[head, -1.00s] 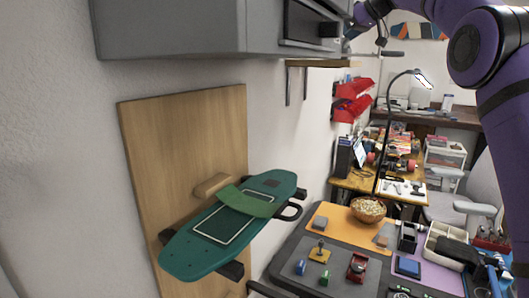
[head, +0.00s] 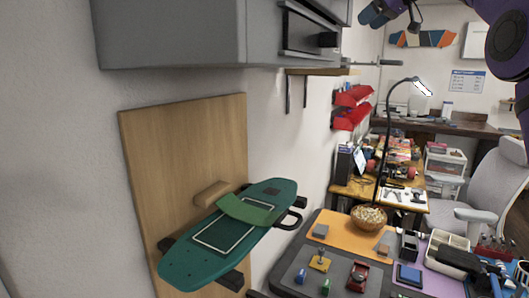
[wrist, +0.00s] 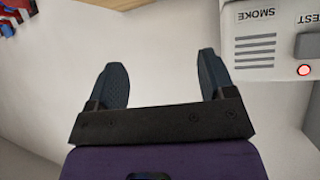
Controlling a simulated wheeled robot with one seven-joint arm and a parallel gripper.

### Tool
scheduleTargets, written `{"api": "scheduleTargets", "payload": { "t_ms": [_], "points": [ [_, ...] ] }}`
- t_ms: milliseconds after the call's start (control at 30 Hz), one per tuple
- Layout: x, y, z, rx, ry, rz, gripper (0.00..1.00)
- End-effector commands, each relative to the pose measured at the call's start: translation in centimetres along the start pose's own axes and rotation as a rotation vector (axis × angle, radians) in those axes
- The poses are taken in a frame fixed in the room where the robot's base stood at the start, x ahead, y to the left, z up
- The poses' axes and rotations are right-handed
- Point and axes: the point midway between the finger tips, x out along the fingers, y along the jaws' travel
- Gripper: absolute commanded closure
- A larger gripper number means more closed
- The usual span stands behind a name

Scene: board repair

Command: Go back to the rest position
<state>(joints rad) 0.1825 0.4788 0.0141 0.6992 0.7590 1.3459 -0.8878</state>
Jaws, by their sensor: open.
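My gripper (wrist: 163,80) is open in the wrist view, with two dark fingers apart and nothing between them. A pale wall shows beyond the fingers. In the head view my gripper (head: 388,12) is at the top edge, right of the grey cabinet and clear of it, partly cut off by the frame. My purple arm comes in from the upper right corner.
A grey cabinet (head: 180,35) hangs at upper left. A green skateboard deck (head: 232,232) is held at a wooden wall panel (head: 180,165). A workbench with an orange mat (head: 340,232), a wooden bowl (head: 368,217) and tools fills the lower right. A smoke alarm (wrist: 270,40) is close by.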

Motion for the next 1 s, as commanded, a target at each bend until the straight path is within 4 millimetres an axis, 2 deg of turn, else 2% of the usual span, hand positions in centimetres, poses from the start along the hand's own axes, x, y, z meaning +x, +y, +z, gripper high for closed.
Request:
{"api": "scheduleTargets", "payload": {
  "t_ms": [100,367,533,667,767,1000],
  "points": [
    [-0.7,0.0,0.0,0.001,0.0,-0.001,0.24],
    [-0.8,0.0,0.0,0.001,-0.001,-0.001,0.24],
    [-1.4,-1.3,0.3,0.033,-0.022,0.012,0.24],
    [-2.5,-4.0,1.4,0.1,-0.069,0.042,0.24],
    [-3.6,-6.4,3.0,0.163,-0.112,0.073,0.24],
    [-5.9,-12.7,8.2,0.297,-0.21,0.155,0.24]
  ]
}}
